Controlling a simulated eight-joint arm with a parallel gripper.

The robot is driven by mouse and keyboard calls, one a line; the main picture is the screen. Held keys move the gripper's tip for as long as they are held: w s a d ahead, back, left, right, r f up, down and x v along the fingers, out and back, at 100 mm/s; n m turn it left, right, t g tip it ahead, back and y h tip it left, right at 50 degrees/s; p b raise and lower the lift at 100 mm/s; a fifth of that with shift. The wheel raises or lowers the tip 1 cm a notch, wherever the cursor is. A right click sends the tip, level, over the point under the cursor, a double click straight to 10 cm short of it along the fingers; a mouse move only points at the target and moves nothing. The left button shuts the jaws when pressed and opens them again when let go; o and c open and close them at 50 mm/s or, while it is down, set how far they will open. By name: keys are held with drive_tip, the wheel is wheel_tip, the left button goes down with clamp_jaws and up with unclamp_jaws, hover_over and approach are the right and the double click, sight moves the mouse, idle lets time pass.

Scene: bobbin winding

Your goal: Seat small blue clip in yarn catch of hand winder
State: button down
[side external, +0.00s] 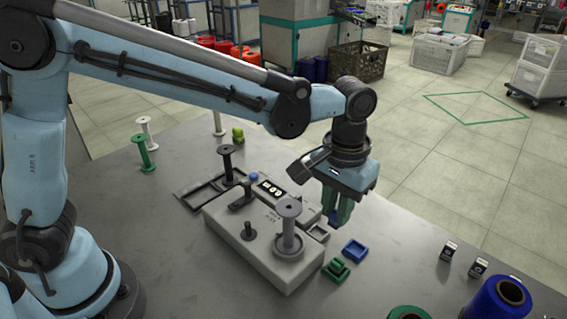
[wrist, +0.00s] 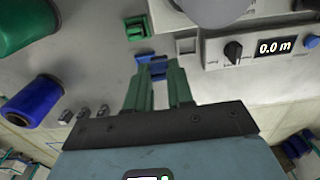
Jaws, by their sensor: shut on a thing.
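My gripper (side external: 337,218), with green fingers, points down above the table just beyond the right end of the grey hand winder (side external: 258,254). In the wrist view its fingertips (wrist: 158,66) are shut on a small blue clip (wrist: 158,72), mostly hidden between the fingers. The yarn catch, a small square recess (side external: 318,232), is at the winder's right corner and also shows in the wrist view (wrist: 187,46). The held clip is apart from the catch. Another blue clip (side external: 354,251) lies on the table beside the winder, partly behind the fingers in the wrist view.
A green clip (side external: 336,270) lies close to the winder. A grey bobbin (side external: 289,224) stands on the winder near the catch. A blue yarn cone (side external: 497,304) and two small dark-and-white blocks (side external: 448,251) are at the right. The table between them is clear.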

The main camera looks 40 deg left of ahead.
drive_tip(key=shift+w+a+f, duration=0.3)
drive_tip(key=shift+a+f, duration=0.45)
drive_tip(key=shift+f, duration=0.25)
drive_tip(key=shift+w+a+f, duration=0.35)
drive_tip(key=shift+a+f, duration=0.45)
drive_tip(key=shift+f, duration=0.25)
drive_tip(key=shift+w+a+f, duration=0.3)
drive_tip(key=shift+a+f, duration=0.45)
drive_tip(key=shift+f, duration=0.25)
drive_tip(key=shift+f, duration=0.9)
drive_tip(key=c, duration=0.9)
unclamp_jaws()
drive_tip(key=shift+r, duration=0.1)
wheel_tip(320, 180, up, 7)
